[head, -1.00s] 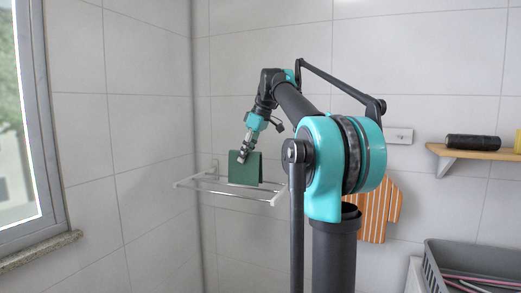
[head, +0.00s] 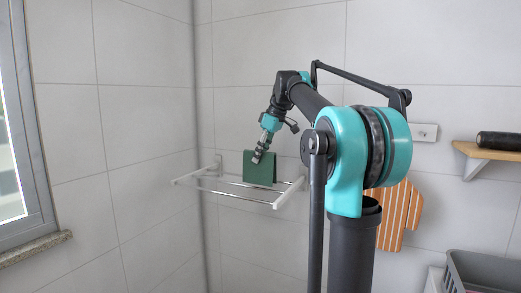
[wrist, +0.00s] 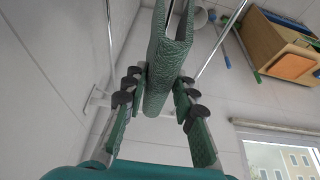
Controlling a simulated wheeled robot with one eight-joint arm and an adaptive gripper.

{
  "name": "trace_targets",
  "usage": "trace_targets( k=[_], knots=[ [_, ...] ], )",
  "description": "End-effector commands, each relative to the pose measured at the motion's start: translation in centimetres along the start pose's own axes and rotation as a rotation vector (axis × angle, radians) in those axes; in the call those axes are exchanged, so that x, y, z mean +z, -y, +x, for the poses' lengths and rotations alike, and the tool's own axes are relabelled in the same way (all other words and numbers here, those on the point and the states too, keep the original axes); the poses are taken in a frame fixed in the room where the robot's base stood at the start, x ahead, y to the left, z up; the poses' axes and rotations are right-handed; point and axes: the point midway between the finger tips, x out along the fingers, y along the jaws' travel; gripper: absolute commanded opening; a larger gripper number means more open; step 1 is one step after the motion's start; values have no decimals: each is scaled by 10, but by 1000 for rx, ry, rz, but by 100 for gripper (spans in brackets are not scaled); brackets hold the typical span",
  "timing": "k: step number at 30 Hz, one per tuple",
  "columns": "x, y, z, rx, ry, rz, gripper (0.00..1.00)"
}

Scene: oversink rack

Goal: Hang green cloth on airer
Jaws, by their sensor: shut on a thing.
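The green cloth (head: 259,170) hangs folded over, its two sides spread a little at the bottom in the head view. My gripper (head: 257,157) holds it near its top left edge. In the wrist view, the cloth (wrist: 166,65) lies between the fingers of my gripper (wrist: 160,95). The airer (head: 240,199) is a white wall frame with thin metal rails. The cloth appears at the airer's right half, its lower edge overlapping the rails in the picture. I cannot tell whether it touches a rail. Airer rails (wrist: 220,42) run either side of the cloth in the wrist view.
A window with a stone sill (head: 38,246) is at the left. A wooden shelf (head: 487,152) with a black cylinder (head: 500,141) and a grey basket (head: 485,272) are at the right. The airer's left half is clear.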

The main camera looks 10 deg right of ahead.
Motion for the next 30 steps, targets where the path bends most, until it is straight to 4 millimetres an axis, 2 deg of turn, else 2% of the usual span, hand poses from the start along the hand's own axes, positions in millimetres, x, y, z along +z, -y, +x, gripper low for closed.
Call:
trace_targets(
  k=[30],
  knots=[
    [35,0,85,0,0,0,0]
  ],
)
